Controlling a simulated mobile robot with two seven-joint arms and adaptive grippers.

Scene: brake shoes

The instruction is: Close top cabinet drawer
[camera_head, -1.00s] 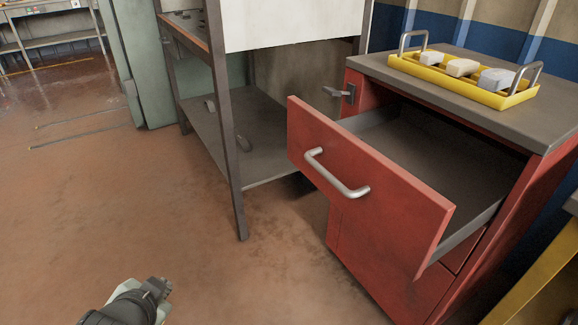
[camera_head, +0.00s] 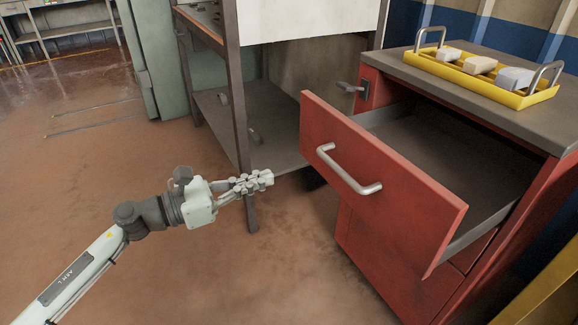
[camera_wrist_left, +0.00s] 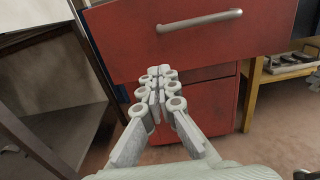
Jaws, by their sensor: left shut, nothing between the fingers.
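The red top drawer (camera_head: 385,190) of the red cabinet (camera_head: 390,270) is pulled out, and its grey inside looks empty in the head view. A silver bar handle (camera_head: 347,170) is on its front. My left gripper (camera_head: 268,178) is shut and empty, to the left of the drawer front and apart from it. In the left wrist view the shut fingers (camera_wrist_left: 158,72) point toward the cabinet, below the drawer's handle (camera_wrist_left: 200,21). The drawer front (camera_wrist_left: 150,45) fills the top of that view.
A yellow tray (camera_head: 530,100) with metal handles and several pale blocks stands on the grey cabinet top (camera_head: 440,88). A metal-legged workbench (camera_head: 243,130) with a low shelf stands left of the cabinet. The floor at front left is open.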

